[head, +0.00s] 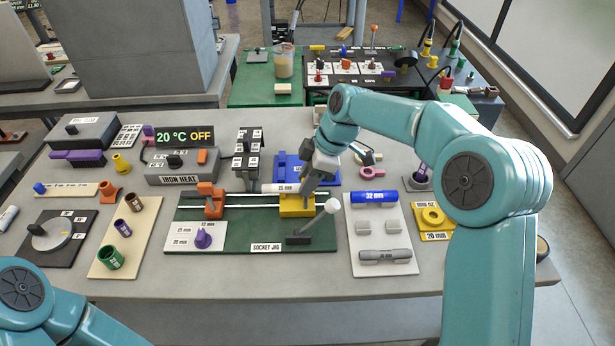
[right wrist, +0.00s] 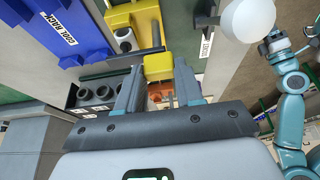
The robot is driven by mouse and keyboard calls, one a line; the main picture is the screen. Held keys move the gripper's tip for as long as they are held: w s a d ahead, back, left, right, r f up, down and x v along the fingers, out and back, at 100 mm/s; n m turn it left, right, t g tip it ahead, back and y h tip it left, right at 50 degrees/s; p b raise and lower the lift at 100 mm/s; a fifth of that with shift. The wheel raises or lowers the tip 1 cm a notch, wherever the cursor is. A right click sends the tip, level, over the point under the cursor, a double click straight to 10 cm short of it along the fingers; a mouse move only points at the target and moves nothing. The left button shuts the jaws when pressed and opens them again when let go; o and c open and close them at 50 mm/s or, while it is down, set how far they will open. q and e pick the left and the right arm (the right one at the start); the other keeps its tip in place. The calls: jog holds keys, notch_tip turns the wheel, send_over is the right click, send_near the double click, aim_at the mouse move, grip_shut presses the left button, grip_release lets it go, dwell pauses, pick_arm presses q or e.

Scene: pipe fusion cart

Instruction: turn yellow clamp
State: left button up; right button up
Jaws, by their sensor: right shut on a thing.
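The yellow clamp (head: 295,208) sits on the green socket jig board (head: 220,258), right of the orange clamp (head: 209,203). My right gripper (head: 310,188) reaches down to it from above. In the right wrist view my right gripper (right wrist: 158,88) is shut on a yellow block at the top of the yellow clamp (right wrist: 157,65). Its two fingers stand on either side of that block.
A lever with a white ball knob (head: 332,205) stands just right of the clamp; the knob is large in the right wrist view (right wrist: 247,17). A white 25 mm pipe (head: 283,188) lies behind. The front table strip is clear.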

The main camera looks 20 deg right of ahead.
jog(key=shift+w+r, duration=0.1)
jog(key=shift+r, duration=0.05)
jog(key=o, duration=1)
jog(key=shift+d, duration=0.1)
jog(key=shift+o, duration=0.2)
jog(key=v, duration=1.6)
jog(key=shift+p, duration=0.35)
jog(key=shift+r, duration=0.1)
